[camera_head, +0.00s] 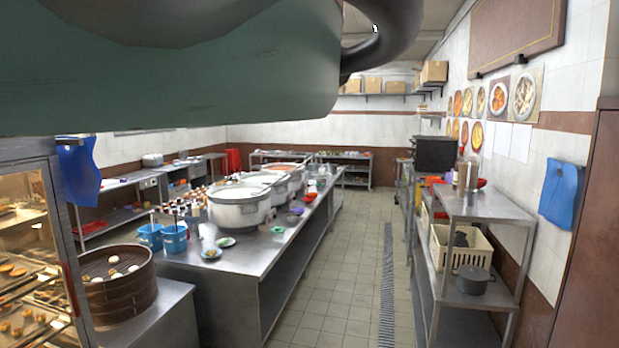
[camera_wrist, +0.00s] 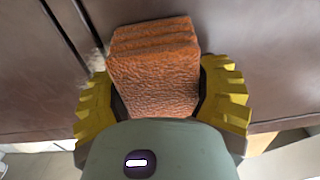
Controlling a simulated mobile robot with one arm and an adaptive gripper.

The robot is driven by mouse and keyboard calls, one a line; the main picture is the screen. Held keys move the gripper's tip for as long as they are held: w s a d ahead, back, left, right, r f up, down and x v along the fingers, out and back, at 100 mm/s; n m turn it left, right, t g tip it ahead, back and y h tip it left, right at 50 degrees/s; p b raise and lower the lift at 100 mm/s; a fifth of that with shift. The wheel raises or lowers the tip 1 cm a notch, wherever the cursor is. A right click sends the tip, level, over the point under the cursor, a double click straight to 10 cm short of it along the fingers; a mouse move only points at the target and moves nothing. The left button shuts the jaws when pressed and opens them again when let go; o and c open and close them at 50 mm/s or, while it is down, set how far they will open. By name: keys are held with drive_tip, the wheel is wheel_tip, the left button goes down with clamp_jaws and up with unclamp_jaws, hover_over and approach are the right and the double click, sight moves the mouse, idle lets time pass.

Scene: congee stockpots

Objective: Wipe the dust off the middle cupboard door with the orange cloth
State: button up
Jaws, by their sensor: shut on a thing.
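The orange cloth (camera_wrist: 153,42) is a folded, layered block in the wrist view. My gripper (camera_wrist: 158,85) is shut on it, with a yellow ridged finger on each side. The cloth's far end lies against or just in front of a dark brown door panel (camera_wrist: 265,50); I cannot tell if it touches. A dark seam runs down at the left, with another brown panel (camera_wrist: 30,60) beyond it. Which cupboard door this is cannot be told. No dust shows clearly on it. The head view shows neither the cloth nor my gripper.
In the head view, a steel counter (camera_head: 262,262) with large stockpots (camera_head: 240,207) stands in the middle. A tiled aisle (camera_head: 340,270) is clear. A steel shelf rack (camera_head: 480,207) and a brown wooden panel (camera_head: 590,240) stand at the right. A bamboo steamer (camera_head: 122,300) sits at lower left.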

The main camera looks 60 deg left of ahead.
drive_tip(key=shift+s+d+b, duration=1.05)
drive_tip(key=shift+s+d, duration=0.3)
drive_tip(key=shift+s, duration=0.05)
drive_tip(key=s+d+b, duration=0.5)
drive_tip(key=shift+s+f+b, duration=0.15)
drive_tip(key=shift+s+b, duration=0.15)
drive_tip(key=shift+b, duration=0.1)
drive_tip(key=shift+s+b, duration=0.1)
drive_tip(key=shift+b, duration=0.65)
drive_tip(key=shift+w+a+b, duration=1.25)
drive_tip(key=shift+w+a, duration=0.4)
drive_tip(key=shift+w, duration=0.25)
drive_tip(key=shift+w+a+b, duration=1.25)
drive_tip(key=shift+w+a, duration=0.35)
drive_tip(key=shift+w, duration=0.25)
drive_tip(key=shift+w+a+r+b, duration=0.2)
drive_tip(key=shift+w+a+b, duration=0.3)
drive_tip(key=shift+w+a, duration=0.95)
drive_tip(key=shift+w+a+f, duration=0.1)
drive_tip(key=shift+w+a, duration=0.2)
drive_tip(key=shift+w, duration=0.4)
